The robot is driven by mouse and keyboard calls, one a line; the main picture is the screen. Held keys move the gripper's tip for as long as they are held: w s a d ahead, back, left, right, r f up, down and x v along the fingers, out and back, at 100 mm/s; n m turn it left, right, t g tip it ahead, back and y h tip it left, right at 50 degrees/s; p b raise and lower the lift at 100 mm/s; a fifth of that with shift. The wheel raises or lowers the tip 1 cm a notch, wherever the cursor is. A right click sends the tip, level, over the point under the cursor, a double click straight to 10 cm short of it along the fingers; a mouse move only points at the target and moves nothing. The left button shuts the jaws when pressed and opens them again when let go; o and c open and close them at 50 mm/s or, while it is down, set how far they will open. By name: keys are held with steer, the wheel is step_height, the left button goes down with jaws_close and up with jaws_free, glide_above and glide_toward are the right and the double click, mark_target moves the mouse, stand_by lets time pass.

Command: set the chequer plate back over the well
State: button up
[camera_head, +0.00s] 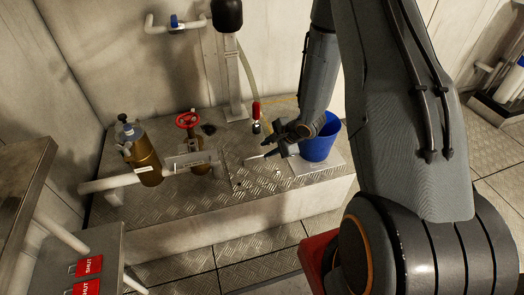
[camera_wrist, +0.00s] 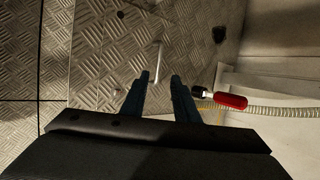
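A chequer plate (camera_wrist: 110,50) with a raised diamond pattern fills much of the wrist view's upper left. In the head view, a chequer panel (camera_head: 256,178) with small dark spots lies flat in the plinth top. A thin pale bar, like a handle (camera_wrist: 158,60), stands out on the plate. My gripper (camera_wrist: 160,78) is open and empty, its two fingers apart on either side of the bar's lower end. In the head view my gripper (camera_head: 266,152) is low over the plinth beside this bar. No open well shows; whether one lies under the panel I cannot tell.
A blue bucket (camera_head: 320,140) stands just right of my gripper. A red-handled tool (camera_head: 256,112) with a hose is behind it; it also shows in the wrist view (camera_wrist: 231,101). A brass valve with a red wheel (camera_head: 188,120) and a brass canister (camera_head: 146,160) stand left.

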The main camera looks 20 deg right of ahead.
steer(key=s+a+r+n+g+h, duration=0.1)
steer(key=s+r+n+h, duration=0.2)
steer(key=r, duration=0.7)
steer(key=s+a+r+n+g+h, duration=0.1)
steer(key=s+r+n, duration=0.2)
steer(key=r+n, duration=0.55)
steer(key=s+a+r+n+g, duration=0.1)
steer(key=s+a+r+n, duration=0.1)
steer(key=s+r, duration=0.3)
steer(key=s+a+r+n+g, duration=0.1)
steer(key=s+a+r+n, duration=0.2)
steer(key=s, duration=0.8)
steer(key=s+a+r+n+g, duration=0.2)
steer(key=s+a+r+n, duration=0.1)
steer(key=s+a+r, duration=0.3)
steer(key=shift+s+r+y, duration=0.3)
steer(key=shift+s+r, duration=0.5)
steer(key=shift+s, duration=0.3)
steer(key=shift+d, duration=0.1)
